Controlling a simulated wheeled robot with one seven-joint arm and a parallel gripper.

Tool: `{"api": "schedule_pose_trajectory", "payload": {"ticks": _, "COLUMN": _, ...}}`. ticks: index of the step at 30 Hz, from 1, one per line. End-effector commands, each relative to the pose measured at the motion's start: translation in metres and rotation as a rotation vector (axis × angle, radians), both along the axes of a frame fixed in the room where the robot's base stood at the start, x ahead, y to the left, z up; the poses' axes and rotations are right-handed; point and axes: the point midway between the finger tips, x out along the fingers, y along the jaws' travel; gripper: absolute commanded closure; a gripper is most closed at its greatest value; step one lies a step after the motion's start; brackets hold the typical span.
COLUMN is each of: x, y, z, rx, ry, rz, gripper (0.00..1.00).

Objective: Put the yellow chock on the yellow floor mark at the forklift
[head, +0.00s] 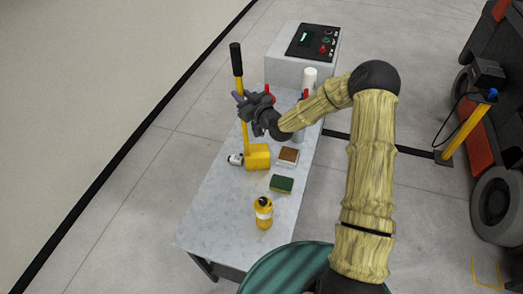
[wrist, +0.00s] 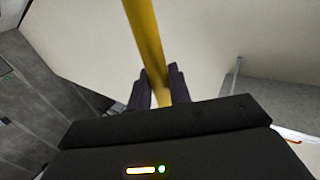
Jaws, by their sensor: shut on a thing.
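The yellow chock (head: 257,157) is a yellow block with a long yellow handle and a black grip (head: 236,60) on top, in the head view. It is at the middle of the table, its handle upright and slightly tilted; I cannot tell whether the block touches the tabletop. My gripper (head: 242,98) is shut on the handle below the black grip. In the wrist view, the yellow handle (wrist: 144,35) runs between the two dark fingers of my gripper (wrist: 158,88). The yellow floor mark (head: 487,284) is a thin outline at the lower right, beside the forklift wheel (head: 497,205).
The grey table (head: 205,225) also bears a yellow bottle (head: 264,213), a green sponge (head: 281,184), a brown-topped block (head: 288,156) and a small white item (head: 235,159). A control box (head: 290,65) stands behind. A yellow post (head: 465,130) rises by the forklift (head: 495,70).

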Motion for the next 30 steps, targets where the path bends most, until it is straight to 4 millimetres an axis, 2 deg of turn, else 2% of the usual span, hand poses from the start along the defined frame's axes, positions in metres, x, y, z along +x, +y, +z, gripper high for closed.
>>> {"api": "schedule_pose_trajectory", "payload": {"ticks": 23, "x": -0.0012, "y": 0.0016, "z": -0.0010, "rx": 0.002, "ry": 0.005, "rz": 0.004, "gripper": 1.00}}
{"api": "schedule_pose_trajectory", "payload": {"ticks": 24, "x": 0.0001, "y": 0.0024, "z": 0.0054, "rx": 0.004, "ry": -0.012, "rz": 0.004, "gripper": 1.00}}
{"api": "schedule_pose_trajectory", "payload": {"ticks": 30, "x": 0.0002, "y": 0.0020, "z": 0.0053, "rx": 0.005, "ry": -0.010, "rz": 0.003, "gripper": 1.00}}
